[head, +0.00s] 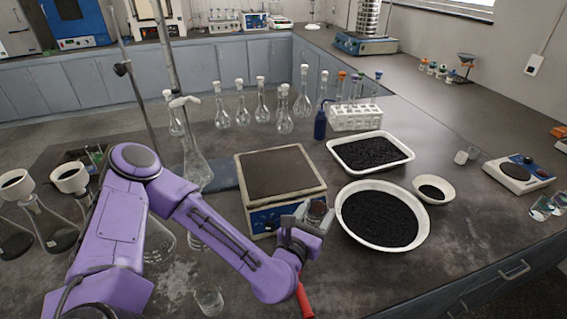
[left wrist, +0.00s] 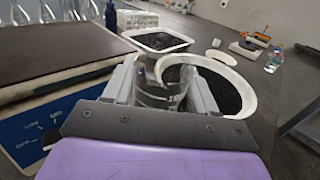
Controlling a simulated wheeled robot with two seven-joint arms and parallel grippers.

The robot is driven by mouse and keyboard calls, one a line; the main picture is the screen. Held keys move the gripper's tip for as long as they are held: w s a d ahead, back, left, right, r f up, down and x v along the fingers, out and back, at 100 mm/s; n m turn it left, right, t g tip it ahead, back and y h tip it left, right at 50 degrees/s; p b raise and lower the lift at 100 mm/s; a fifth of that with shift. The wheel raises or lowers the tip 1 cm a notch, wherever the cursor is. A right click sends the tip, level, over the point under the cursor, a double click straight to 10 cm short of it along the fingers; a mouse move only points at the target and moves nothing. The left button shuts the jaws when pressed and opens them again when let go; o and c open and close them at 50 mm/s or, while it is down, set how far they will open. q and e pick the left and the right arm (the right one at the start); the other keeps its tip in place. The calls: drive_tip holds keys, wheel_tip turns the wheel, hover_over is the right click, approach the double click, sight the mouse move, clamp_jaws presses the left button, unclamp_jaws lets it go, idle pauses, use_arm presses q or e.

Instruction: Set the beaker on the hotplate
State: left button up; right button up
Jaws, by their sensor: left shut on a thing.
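The hotplate (head: 280,174) stands mid-bench, with a dark square top and a blue front panel. It also fills the left of the left wrist view (left wrist: 45,45). My left gripper (head: 310,218) is shut on a clear glass beaker (head: 317,210), just off the hotplate's front right corner. In the left wrist view the beaker (left wrist: 160,95) is upright between the two fingers (left wrist: 160,90). The beaker is beside the hotplate, not over its top. Its base is hidden by my gripper. My right gripper is in neither view.
A round white dish (head: 425,232) of black grains lies right of the gripper, with a white tray (head: 403,148) of grains behind it. A blue bottle (head: 320,124) and tube rack (head: 355,119) stand behind. Flasks (head: 197,165) stand left of the hotplate. Another small beaker (head: 208,299) is in front.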

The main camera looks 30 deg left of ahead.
use_arm(q)
drive_tip(key=w+a+r+n+g+y, duration=0.15)
drive_tip(key=r+y, duration=0.25)
drive_tip(key=r, duration=0.4)
drive_tip(key=a+r+n+g+y, duration=0.1)
drive_tip(key=a+r+n+y, duration=0.2)
drive_tip(key=r, duration=0.4)
drive_tip(key=p, duration=0.5)
hover_over(273, 182)
drive_tip(key=shift+t, duration=0.25)
wheel_tip(273, 182, down, 9)
drive_tip(key=shift+s+f, duration=0.15)
drive_tip(key=shift+f, duration=1.65)
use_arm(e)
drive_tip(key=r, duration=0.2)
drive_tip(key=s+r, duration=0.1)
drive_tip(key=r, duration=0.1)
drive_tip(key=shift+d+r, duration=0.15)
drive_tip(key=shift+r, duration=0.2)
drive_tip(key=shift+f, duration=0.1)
